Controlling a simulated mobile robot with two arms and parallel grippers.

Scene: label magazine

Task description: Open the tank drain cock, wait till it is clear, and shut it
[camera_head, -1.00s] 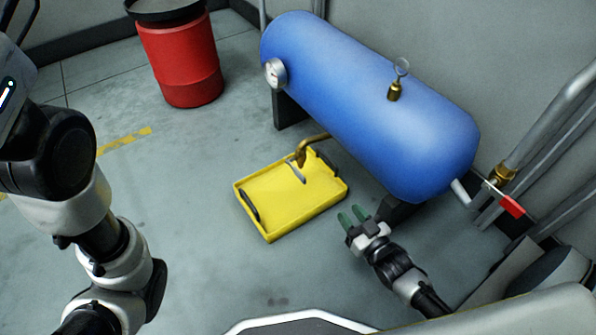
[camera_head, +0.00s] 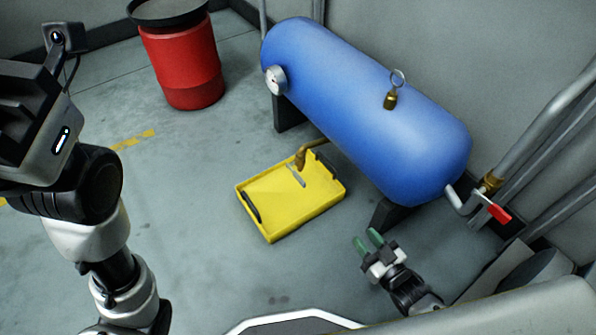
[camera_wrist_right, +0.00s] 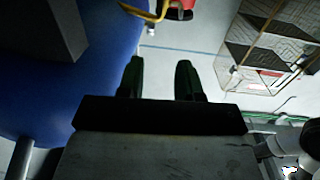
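The blue tank (camera_head: 365,110) lies on dark supports by the wall. The brass drain cock (camera_head: 302,157) comes from under the tank on a bent pipe and hangs over the yellow tray (camera_head: 262,222). A thin grey lever (camera_head: 297,176) shows below the cock; I cannot tell its setting. No flow is visible at this size. My right gripper (camera_head: 367,241) is open and empty, in front of the tank and right of the tray, apart from both. Its two green fingers (camera_wrist_right: 161,76) stand apart in the right wrist view. My left arm is at the left; its fingers are not visible.
A red-handled valve (camera_head: 499,213) sits on the pipe at the tank's right end. A pressure gauge (camera_head: 275,80) and a brass ringed valve (camera_head: 391,97) are on the tank. A red drum (camera_head: 182,65) stands at the back left. The floor left of the tray is clear.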

